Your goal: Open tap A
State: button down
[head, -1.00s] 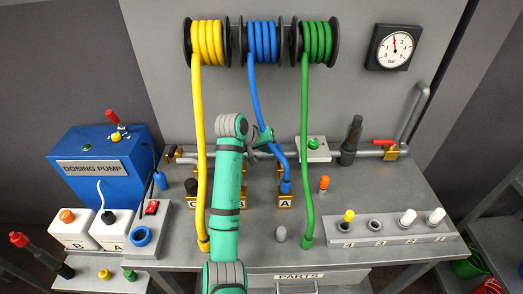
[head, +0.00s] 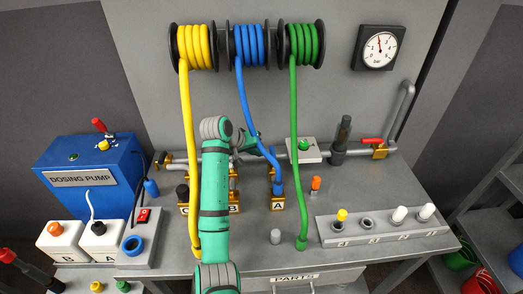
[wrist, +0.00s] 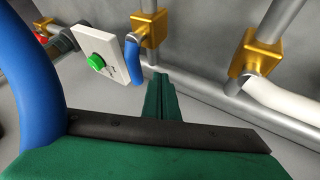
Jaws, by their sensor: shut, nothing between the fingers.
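The label A (head: 277,205) is on a brass block on the bench, and the blue hose (head: 262,150) comes down to a blue end just above it. In the wrist view a brass tap body (wrist: 151,27) with a short blue lever (wrist: 133,60) sits on the pipework; I cannot read a letter on it. The blue hose (wrist: 28,75) fills the left of that view. My gripper (head: 250,140) is behind the blue hose near the back pipe. In the wrist view its green fingers (wrist: 160,98) are together and empty, pointing at the pipe below the blue lever, apparently apart from it.
Another brass tap (wrist: 257,50) with a white lever (wrist: 285,105) is on the right in the wrist view. A white plate with a green button (wrist: 97,62) is left of the blue lever. The yellow hose (head: 188,150) and green hose (head: 295,150) hang on either side of my arm.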

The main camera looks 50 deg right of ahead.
jog(key=w+a+v, duration=0.1)
jog(key=v, duration=0.9)
jog(key=shift+w+a, duration=0.25)
jog(key=shift+w, duration=0.15)
jog(key=shift+w+f, duration=0.1)
jog(key=shift+f, duration=0.1)
